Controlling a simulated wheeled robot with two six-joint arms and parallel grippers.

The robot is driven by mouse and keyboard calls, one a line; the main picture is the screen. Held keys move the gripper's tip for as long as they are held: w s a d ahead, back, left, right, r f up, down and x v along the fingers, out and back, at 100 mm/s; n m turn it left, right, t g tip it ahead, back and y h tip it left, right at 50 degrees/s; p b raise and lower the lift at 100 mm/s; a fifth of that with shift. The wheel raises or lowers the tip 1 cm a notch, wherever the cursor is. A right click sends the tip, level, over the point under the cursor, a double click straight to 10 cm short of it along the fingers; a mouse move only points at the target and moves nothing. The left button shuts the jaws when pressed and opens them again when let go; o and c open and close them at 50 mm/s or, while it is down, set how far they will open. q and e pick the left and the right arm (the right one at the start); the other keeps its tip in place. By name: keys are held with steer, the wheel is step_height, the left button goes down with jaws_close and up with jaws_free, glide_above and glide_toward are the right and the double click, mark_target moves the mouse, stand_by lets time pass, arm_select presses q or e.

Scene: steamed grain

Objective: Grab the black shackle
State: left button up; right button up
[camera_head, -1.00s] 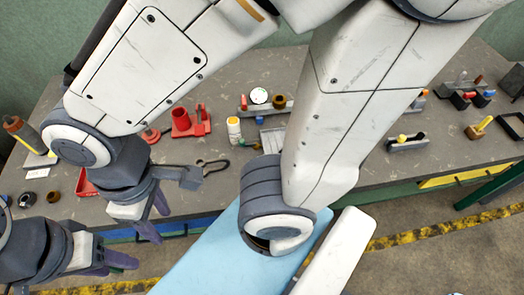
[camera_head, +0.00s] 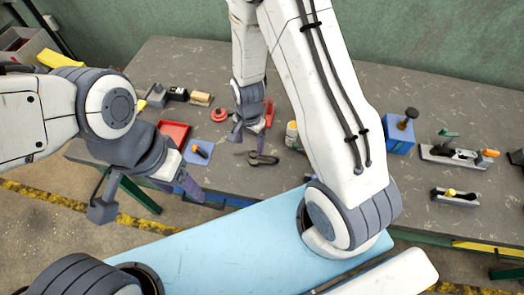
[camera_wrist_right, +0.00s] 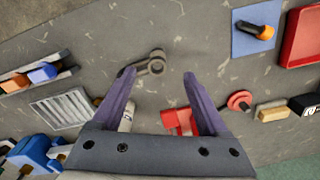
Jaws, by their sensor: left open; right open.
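The black shackle (camera_head: 262,159) lies flat on the grey tabletop near the front edge, left of the middle in the head view. In the right wrist view the shackle (camera_wrist_right: 154,62) lies ahead of the fingertips, close to the left one. My right gripper (camera_head: 249,134) is open, pointing down just behind the shackle in the head view; its two purple fingers (camera_wrist_right: 160,75) are apart with nothing held. The gap in height cannot be told. My left gripper (camera_head: 188,186) is open and empty off the table's front edge, left of the shackle.
A blue mat with an orange-handled tool (camera_head: 199,151), a red tray (camera_head: 172,133) and a red disc (camera_head: 219,114) lie left of the shackle. A white bottle (camera_head: 292,135) stands to its right. A blue box (camera_head: 398,136) and hand plane (camera_head: 453,156) are farther right.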

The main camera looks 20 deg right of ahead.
steer(key=m+b, duration=0.1)
steer(key=b, duration=0.1)
glide_above(253, 161)
steer(key=f, duration=0.5)
steer(key=shift+s+f, duration=0.2)
steer(key=shift+f, duration=0.1)
steer(key=f+b, duration=0.4)
steer(key=f, duration=0.2)
steer(key=shift+w, duration=0.2)
jaws_close()
